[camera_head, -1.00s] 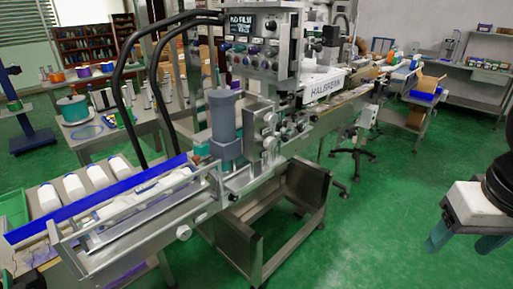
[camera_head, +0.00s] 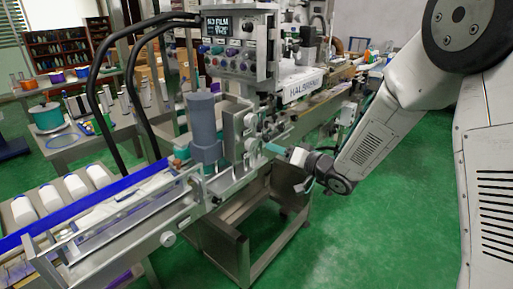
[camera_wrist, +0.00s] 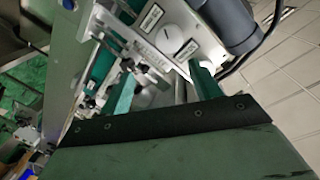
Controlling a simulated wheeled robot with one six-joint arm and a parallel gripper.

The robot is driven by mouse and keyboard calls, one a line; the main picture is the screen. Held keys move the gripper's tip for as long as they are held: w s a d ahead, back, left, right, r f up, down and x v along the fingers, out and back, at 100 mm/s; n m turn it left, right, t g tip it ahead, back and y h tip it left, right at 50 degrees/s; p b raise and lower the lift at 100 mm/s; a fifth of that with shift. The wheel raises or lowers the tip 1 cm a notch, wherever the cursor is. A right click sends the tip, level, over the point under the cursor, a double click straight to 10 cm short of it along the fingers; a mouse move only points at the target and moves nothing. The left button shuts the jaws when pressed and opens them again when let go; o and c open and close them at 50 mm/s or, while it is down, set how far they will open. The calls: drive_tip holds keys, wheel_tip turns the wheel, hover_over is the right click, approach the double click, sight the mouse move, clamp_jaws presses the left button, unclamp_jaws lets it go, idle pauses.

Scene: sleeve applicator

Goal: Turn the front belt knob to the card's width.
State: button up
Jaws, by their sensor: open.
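My gripper (camera_head: 276,150) reaches in from the right, its teal fingertips near the front of the labelling machine. In the wrist view the two teal fingers of my gripper (camera_wrist: 162,88) stand apart, with nothing held between them. Beyond them is a pale round dial (camera_wrist: 172,30) on a metal plate with small labels, apart from the fingers. In the head view, round metal knobs (camera_head: 250,121) are stacked on the machine's front, left of my gripper. Another pale knob (camera_head: 168,239) is on the conveyor's front side. I cannot tell which is the front belt knob. I cannot make out the card.
The conveyor (camera_head: 110,237) with a blue rail and several white bottles (camera_head: 75,186) is at lower left. A grey cylinder (camera_head: 202,122) stands beside the knobs. The control box (camera_head: 238,60) shows a small screen. Green floor (camera_head: 385,225) is clear at right.

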sight(254, 146)
drive_tip(key=shift+g+y, duration=0.3)
drive_tip(key=shift+y, duration=0.6)
drive_tip(key=x, duration=0.5)
drive_tip(key=s+a+f+x, duration=0.1)
drive_tip(key=x, duration=0.2)
drive_tip(key=shift+w+a, duration=0.1)
drive_tip(key=shift+a, duration=0.1)
drive_tip(key=c, duration=1)
